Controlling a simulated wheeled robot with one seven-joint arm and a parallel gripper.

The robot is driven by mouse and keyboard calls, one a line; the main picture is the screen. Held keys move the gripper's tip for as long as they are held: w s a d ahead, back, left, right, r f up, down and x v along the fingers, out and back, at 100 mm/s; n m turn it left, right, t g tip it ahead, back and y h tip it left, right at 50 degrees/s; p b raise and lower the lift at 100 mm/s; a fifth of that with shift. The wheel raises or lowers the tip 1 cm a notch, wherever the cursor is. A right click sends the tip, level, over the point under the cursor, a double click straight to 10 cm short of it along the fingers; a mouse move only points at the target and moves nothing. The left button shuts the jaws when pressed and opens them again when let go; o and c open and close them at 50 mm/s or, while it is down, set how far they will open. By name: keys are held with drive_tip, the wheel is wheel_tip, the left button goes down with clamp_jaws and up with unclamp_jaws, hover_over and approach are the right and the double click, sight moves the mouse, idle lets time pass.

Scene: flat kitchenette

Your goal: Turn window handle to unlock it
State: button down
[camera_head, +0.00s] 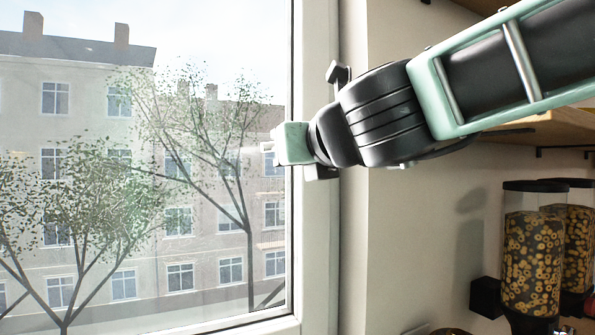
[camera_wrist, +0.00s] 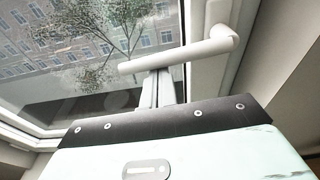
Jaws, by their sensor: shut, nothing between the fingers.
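The white window handle (camera_wrist: 180,54) shows in the wrist view. It is mounted on the white window frame (camera_wrist: 208,75) and its lever points left, roughly level and slightly tilted, across the glass. My gripper (camera_wrist: 160,78) is shut and empty. Its fingers meet the lever's lower edge in the picture, near the middle of the lever; I cannot tell whether they touch it. In the head view my gripper (camera_head: 268,147) is in front of the window, at the inner edge of the frame. My wrist hides most of the handle there.
The window glass (camera_head: 110,200) fills the left, with buildings and trees outside. To the right are a wall (camera_head: 410,240), a wooden shelf (camera_head: 550,128) and cereal dispensers (camera_head: 532,250). There is free room left of the gripper in front of the glass.

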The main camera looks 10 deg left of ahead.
drive_tip(key=shift+r+m, duration=0.4)
drive_tip(key=shift+m, duration=0.1)
drive_tip(key=shift+s, duration=0.1)
idle(0.4)
